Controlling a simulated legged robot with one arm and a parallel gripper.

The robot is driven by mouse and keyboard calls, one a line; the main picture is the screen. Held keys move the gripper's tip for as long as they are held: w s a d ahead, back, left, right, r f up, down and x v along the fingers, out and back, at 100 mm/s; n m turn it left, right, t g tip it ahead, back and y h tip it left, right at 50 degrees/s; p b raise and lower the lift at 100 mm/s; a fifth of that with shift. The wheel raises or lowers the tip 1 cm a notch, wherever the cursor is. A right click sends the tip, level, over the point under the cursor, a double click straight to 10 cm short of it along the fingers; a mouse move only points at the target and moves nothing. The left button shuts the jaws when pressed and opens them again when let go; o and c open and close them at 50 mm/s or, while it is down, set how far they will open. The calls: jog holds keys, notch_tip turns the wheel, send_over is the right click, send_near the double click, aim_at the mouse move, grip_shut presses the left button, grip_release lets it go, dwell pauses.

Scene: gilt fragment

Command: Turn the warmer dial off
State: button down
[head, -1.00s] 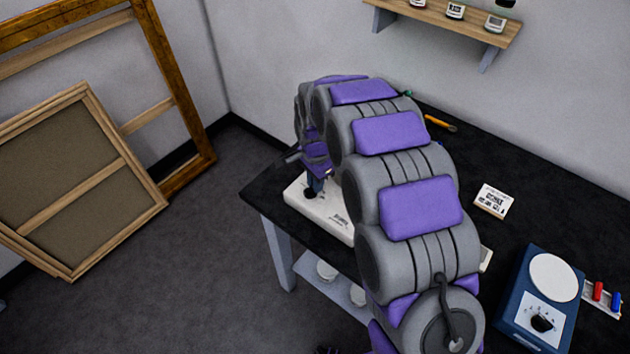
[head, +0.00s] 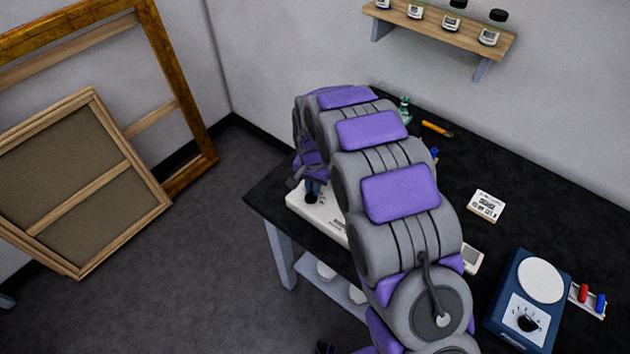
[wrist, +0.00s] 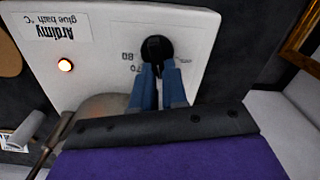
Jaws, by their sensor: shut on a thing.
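The warmer is a white box (head: 318,217) at the table's near left corner. In the wrist view, its white top (wrist: 92,72) carries an upside-down "glue bath °C" label and a lit orange lamp (wrist: 65,65). Its black dial (wrist: 157,45) sits on a pale face with printed numbers, 80 among them. My gripper (wrist: 159,72) has its two blue fingers shut on the dial, one on each side. In the head view, my gripper (head: 312,190) is over the warmer and my arm hides part of it. The dial's exact setting cannot be read.
A blue device (head: 527,300) with a white round plate and its own dial stands at the right. A small labelled card (head: 487,206), a brush (head: 436,129) and red and blue tubes lie on the black table. A wall shelf (head: 448,32) holds jars. Wooden frames lean at left.

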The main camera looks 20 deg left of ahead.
jog(key=n+p, duration=0.1)
jog(key=n, duration=0.1)
jog(key=n+p, duration=0.1)
jog(key=n, duration=0.1)
jog(key=a+n+p, duration=0.1)
jog(key=n, duration=0.1)
jog(key=shift+s, duration=0.3)
jog(key=n+p, duration=0.1)
jog(key=n, duration=0.2)
jog(key=n+p, duration=0.1)
jog(key=n, duration=0.1)
jog(key=shift+s+a+f+n, duration=0.15)
jog(key=shift+s+n, duration=0.05)
jog(key=shift+n, duration=0.2)
jog(key=c, duration=1.2)
grip_release()
jog(key=shift+o, duration=0.2)
jog(key=shift+w, duration=0.1)
notch_tip(320, 180, up, 17)
jog(key=p, duration=0.1)
jog(key=shift+a+r+p, duration=0.15)
jog(key=shift+r+p, duration=0.05)
jog(key=shift+p, duration=0.1)
